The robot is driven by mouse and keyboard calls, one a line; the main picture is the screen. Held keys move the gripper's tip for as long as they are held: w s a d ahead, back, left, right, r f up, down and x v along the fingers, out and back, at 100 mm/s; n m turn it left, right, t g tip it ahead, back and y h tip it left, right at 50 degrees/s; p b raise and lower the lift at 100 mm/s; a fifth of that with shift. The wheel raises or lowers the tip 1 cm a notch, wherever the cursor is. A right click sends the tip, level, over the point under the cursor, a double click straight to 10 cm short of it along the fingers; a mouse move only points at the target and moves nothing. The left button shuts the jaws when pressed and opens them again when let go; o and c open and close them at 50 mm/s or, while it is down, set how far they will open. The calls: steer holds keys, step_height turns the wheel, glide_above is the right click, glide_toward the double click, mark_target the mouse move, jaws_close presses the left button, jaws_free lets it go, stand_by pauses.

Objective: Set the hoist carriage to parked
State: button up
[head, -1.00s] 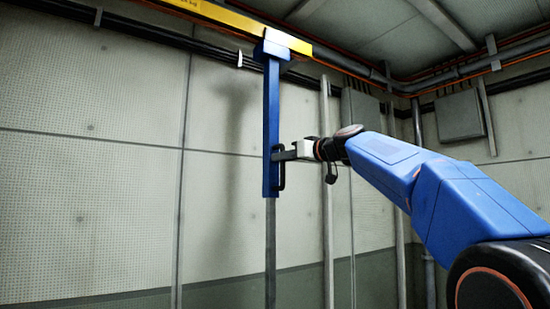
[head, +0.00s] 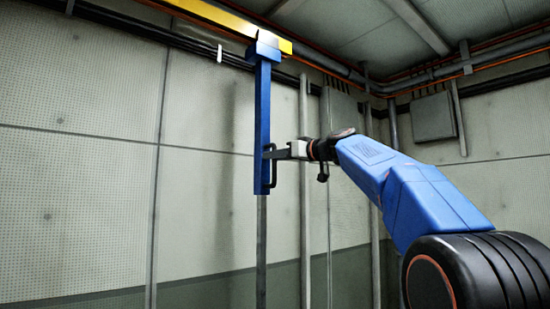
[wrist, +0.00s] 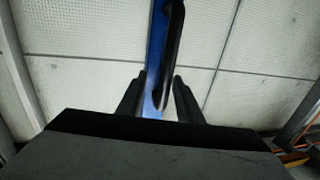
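The hoist carriage (head: 264,45) is a blue block on the yellow overhead rail (head: 220,14), close to the rail's right end. A blue upright bar (head: 262,110) hangs from it, with a black handle (head: 273,168) low on its right side. My gripper (head: 270,152) reaches in from the right at the handle. In the wrist view, my gripper's two dark fingers (wrist: 160,85) stand apart, one on each side of the black handle (wrist: 172,45). The blue bar (wrist: 155,50) shows behind it. Whether a finger touches the handle is unclear.
A thin grey post (head: 261,250) shows below the blue bar. The panelled wall (head: 80,200) lies behind, with vertical pipes (head: 305,230) and grey boxes (head: 433,116) to the right. The area left of the bar looks clear.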

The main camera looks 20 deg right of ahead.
steer(key=shift+s, duration=0.1)
steer(key=v, duration=1.7)
steer(key=s+a+f+m+g+h, duration=0.15)
steer(key=s+a+f, duration=0.25)
steer(key=f, duration=0.7)
steer(key=s+a+f+m+g+h, duration=0.1)
steer(key=s+a+f+m+g, duration=0.2)
steer(key=f, duration=0.8)
steer(key=s+a+f+g+h, duration=0.2)
steer(key=s+a+f, duration=0.25)
steer(key=f, duration=0.65)
steer(key=s+f+g+h, duration=0.1)
steer(key=s+f, duration=0.5)
steer(key=f, duration=0.4)
steer(key=s+f+m+g+h, duration=0.1)
steer(key=s+f+g+h, duration=0.1)
steer(key=s+f, duration=0.5)
steer(key=s+f+g+h, duration=0.1)
steer(key=s+f, duration=0.5)
steer(key=f, duration=0.9)
steer(key=shift+s+d, duration=0.2)
steer(key=shift+s, duration=0.2)
steer(key=shift+r+g, duration=0.1)
steer(key=shift+g, duration=0.15)
